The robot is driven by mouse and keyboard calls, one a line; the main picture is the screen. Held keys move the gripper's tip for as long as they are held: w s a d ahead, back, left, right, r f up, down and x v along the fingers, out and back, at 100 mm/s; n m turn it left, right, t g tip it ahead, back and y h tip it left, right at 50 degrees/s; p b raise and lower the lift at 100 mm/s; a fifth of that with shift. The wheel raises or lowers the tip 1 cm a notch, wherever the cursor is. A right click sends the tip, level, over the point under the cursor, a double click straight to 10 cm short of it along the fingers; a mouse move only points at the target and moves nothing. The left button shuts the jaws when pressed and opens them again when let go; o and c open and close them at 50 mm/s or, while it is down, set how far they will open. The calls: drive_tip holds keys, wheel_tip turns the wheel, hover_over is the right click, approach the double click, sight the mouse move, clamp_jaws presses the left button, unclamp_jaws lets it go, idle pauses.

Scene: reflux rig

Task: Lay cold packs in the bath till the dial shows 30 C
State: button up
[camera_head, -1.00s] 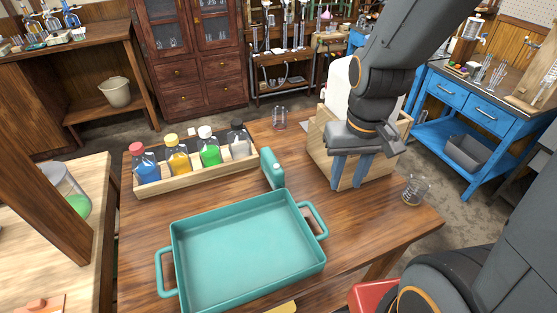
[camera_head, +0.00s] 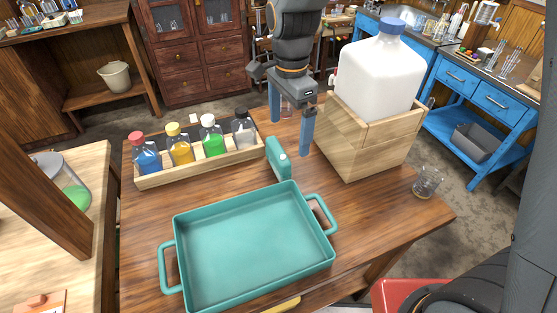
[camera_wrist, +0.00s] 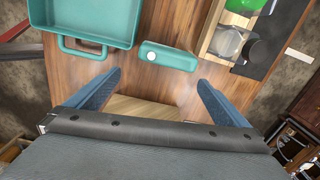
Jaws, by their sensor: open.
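A teal rectangular tray with two loop handles (camera_head: 318,252), perhaps the bath, sits empty at the table's front. Its handled corner also shows in the wrist view (camera_wrist: 83,48). A small upright teal block (camera_head: 279,160) stands just behind it. In the wrist view the block (camera_wrist: 175,60) has a pale round spot on one end; no reading can be made out. My gripper (camera_head: 291,138) is open and empty, its blue fingers pointing down behind and right of the block. In the wrist view the block lies just beyond the fingertips (camera_wrist: 158,80). I see no cold packs.
A wooden crate (camera_head: 378,148) holding a big white jug (camera_head: 383,78) stands close right of my gripper. A wooden rack (camera_head: 205,165) with several coloured bottles is at left. A glass beaker (camera_head: 428,184) is near the right edge.

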sight(278, 160)
drive_tip(key=shift+w+a+f+m, duration=0.15)
drive_tip(key=shift+a+m, duration=0.35)
drive_tip(key=shift+a, duration=0.75)
drive_tip(key=shift+f+p, duration=1.55)
drive_tip(key=shift+f, duration=4.3)
drive_tip(key=c, duration=1.1)
